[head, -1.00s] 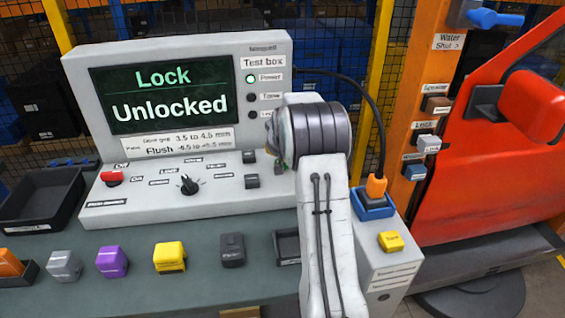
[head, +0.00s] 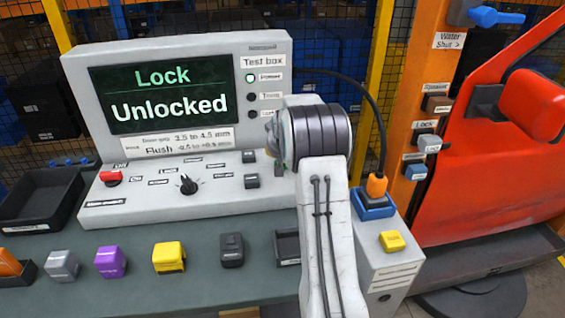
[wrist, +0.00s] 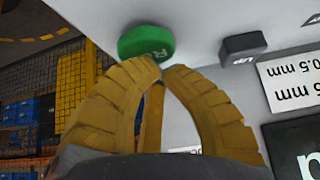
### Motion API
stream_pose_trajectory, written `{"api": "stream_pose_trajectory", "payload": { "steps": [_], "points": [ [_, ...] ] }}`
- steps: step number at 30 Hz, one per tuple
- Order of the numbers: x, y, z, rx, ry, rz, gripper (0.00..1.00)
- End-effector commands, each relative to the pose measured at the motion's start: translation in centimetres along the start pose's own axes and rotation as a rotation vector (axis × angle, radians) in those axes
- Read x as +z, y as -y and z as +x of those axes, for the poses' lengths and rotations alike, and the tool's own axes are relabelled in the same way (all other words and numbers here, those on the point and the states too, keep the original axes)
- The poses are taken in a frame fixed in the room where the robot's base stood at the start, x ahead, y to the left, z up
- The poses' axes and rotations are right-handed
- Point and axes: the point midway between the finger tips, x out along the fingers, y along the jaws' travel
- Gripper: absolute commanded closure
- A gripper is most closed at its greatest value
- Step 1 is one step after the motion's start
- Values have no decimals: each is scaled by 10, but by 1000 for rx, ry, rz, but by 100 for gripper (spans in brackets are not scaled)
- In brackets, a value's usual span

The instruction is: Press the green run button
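The green run button (wrist: 146,42) is a round cap with partly readable white lettering, at the top of the wrist view on the pale test box panel. In the head view my arm hides the button and the gripper. The test box (head: 75,67) has a screen reading "Lock Unlocked", and its top lamp (head: 250,77) is lit green.
A dark "UP" button (wrist: 243,46) sits right of the green one. The box also carries a red switch (head: 111,177) and a black knob (head: 188,184). A red door (head: 500,150) stands farther right.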

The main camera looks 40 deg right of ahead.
Motion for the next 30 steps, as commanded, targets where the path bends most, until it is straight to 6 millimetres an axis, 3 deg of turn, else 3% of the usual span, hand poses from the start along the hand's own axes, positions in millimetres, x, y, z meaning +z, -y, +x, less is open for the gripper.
{"api": "stream_pose_trajectory", "payload": {
  "steps": [17, 30],
  "points": [
    [3, 0, 3, 0, 3, 0, 100],
    [-8, 0, -10, 0, 2, 0, 100]
  ]
}}
